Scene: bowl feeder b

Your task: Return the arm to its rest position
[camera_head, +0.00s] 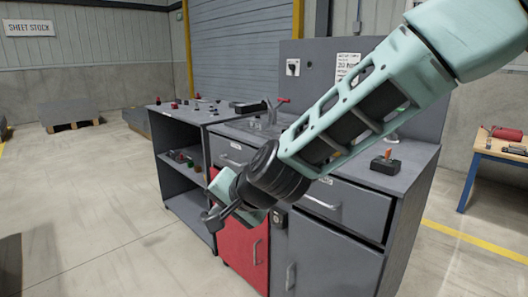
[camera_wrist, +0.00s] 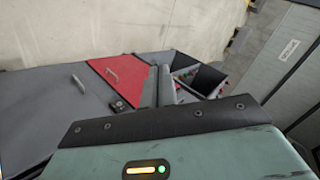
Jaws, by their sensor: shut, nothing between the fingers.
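My gripper (camera_head: 212,216) is at the lower end of my pale green arm, in front of the grey workbench cabinet (camera_head: 334,222) and its red door (camera_head: 242,250) in the head view. In the wrist view my gripper (camera_wrist: 157,86) has its two fingers close together with nothing between them. The red door also shows in the wrist view (camera_wrist: 115,69), beyond the fingers. My arm hides part of the bench top and drawers.
An open shelf unit (camera_head: 183,200) with small parts stands left of the cabinet. A small box with an orange lever (camera_head: 386,163) sits on the bench top. A wooden table (camera_head: 500,150) is at the right.

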